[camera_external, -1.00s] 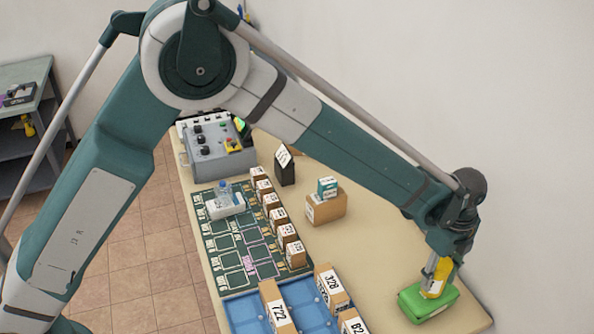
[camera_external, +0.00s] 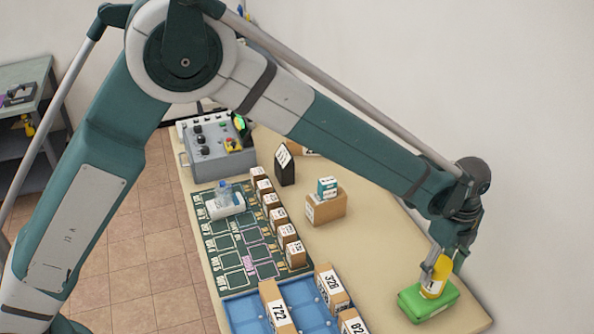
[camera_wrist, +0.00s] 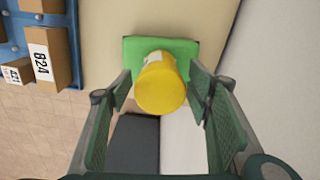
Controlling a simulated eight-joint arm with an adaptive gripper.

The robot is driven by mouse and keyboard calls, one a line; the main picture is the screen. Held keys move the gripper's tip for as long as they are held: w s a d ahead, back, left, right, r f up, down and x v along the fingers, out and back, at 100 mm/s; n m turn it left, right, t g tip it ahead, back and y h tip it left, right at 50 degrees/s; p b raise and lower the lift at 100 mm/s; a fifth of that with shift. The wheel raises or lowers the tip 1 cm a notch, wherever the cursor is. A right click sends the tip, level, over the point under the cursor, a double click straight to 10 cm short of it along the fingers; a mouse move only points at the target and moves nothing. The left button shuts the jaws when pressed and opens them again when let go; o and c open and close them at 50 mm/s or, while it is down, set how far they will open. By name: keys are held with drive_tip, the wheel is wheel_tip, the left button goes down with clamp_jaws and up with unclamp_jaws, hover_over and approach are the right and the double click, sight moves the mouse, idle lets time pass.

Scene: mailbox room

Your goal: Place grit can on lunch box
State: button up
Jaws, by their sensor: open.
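The grit can (camera_external: 435,277), yellow with a white label, stands upright on the green lunch box (camera_external: 411,303) at the front right of the table. In the wrist view the can's round yellow end (camera_wrist: 160,88) faces me, with the green lunch box (camera_wrist: 185,47) beyond it. My gripper (camera_external: 443,268) is open just above and around the can's upper part. In the wrist view, my gripper's fingers (camera_wrist: 163,95) are apart on both sides of the can, with a gap visible on each side.
A blue tray (camera_external: 306,301) with several numbered cartons lies left of the lunch box. Farther back are an open cardboard box (camera_external: 326,207) holding a small teal carton (camera_external: 327,187), a black stand (camera_external: 285,166) and a grey control box (camera_external: 217,148). The wall is close at right.

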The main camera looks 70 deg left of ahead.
wheel_tip(320, 180, up, 9)
drive_tip(key=shift+r, duration=0.1)
idle(0.4)
idle(0.5)
drive_tip(key=shift+s+r, duration=0.3)
drive_tip(key=shift+r, duration=0.15)
drive_tip(key=s+a+r+n+t, duration=0.15)
drive_tip(key=s+r+n, duration=0.25)
drive_tip(key=s+r, duration=0.65)
drive_tip(key=s+r+n+t, duration=0.2)
drive_tip(key=s+r+n, duration=0.2)
drive_tip(key=s+r, duration=0.65)
drive_tip(key=s+f+n+t, duration=0.2)
drive_tip(key=s+f+n, duration=0.1)
drive_tip(key=s, duration=1.1)
drive_tip(key=s+f+n+t, duration=0.1)
drive_tip(key=s+f+n, duration=0.2)
drive_tip(key=s, duration=1.2)
drive_tip(key=shift+a+n+t, duration=0.25)
drive_tip(key=shift+n+t, duration=0.1)
drive_tip(key=shift+n, duration=0.75)
